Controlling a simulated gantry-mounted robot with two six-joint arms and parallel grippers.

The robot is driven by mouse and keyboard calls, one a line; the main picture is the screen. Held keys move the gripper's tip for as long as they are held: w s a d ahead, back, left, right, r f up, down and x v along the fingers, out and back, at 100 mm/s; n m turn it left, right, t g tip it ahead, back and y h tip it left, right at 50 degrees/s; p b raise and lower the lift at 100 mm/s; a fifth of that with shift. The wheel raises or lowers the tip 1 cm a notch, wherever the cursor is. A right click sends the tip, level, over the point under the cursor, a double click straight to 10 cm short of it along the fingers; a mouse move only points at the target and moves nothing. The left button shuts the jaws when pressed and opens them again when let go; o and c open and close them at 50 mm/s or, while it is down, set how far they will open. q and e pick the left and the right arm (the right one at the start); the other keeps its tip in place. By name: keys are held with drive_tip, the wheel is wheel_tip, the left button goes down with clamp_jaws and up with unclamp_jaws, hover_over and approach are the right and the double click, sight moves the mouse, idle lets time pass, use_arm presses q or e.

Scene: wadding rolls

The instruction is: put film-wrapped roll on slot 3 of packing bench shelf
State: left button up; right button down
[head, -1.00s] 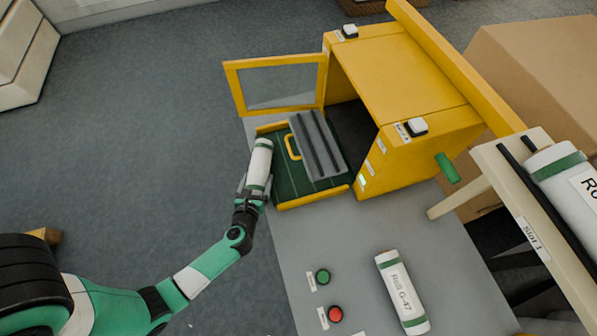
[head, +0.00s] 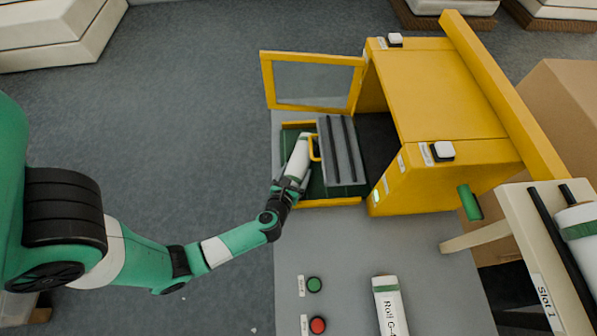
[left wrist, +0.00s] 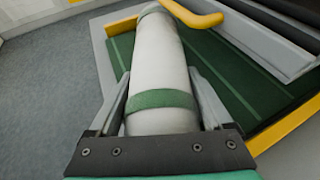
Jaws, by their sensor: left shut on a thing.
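A white roll with green bands (head: 300,155) lies at the left side of the green tray in front of the yellow machine. My left gripper (head: 291,180) is shut on its near end. In the left wrist view the roll (left wrist: 159,70) lies lengthwise between the two fingers, and its far end is beside a yellow handle (left wrist: 205,19). I cannot tell whether it touches the tray. A shelf (head: 520,225) at the right carries a "Slot 1" label and another roll (head: 580,230); slot 3 is not identifiable. My right gripper is not in view.
The yellow machine (head: 440,95) has its windowed door (head: 313,80) open. A grey ribbed block (head: 341,150) stands on the green tray (left wrist: 225,85). A roll labelled "Roll G-4…" (head: 390,308) lies on the grey bench, near green (head: 314,284) and red (head: 317,324) buttons.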

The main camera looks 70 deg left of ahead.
use_arm(q)
drive_tip(key=shift+w+f, duration=0.1)
drive_tip(key=shift+f, duration=0.1)
drive_tip(key=o, duration=1.4)
drive_tip(key=shift+o, duration=0.2)
drive_tip(key=shift+d+r, duration=0.25)
drive_tip(key=p+v, duration=0.2)
drive_tip(key=v, duration=0.8)
drive_tip(key=shift+d+f, duration=0.15)
drive_tip(key=shift+s+d+r, duration=0.2)
drive_tip(key=shift+s+d, duration=0.15)
drive_tip(key=shift+s, duration=0.05)
drive_tip(key=shift+w, duration=0.1)
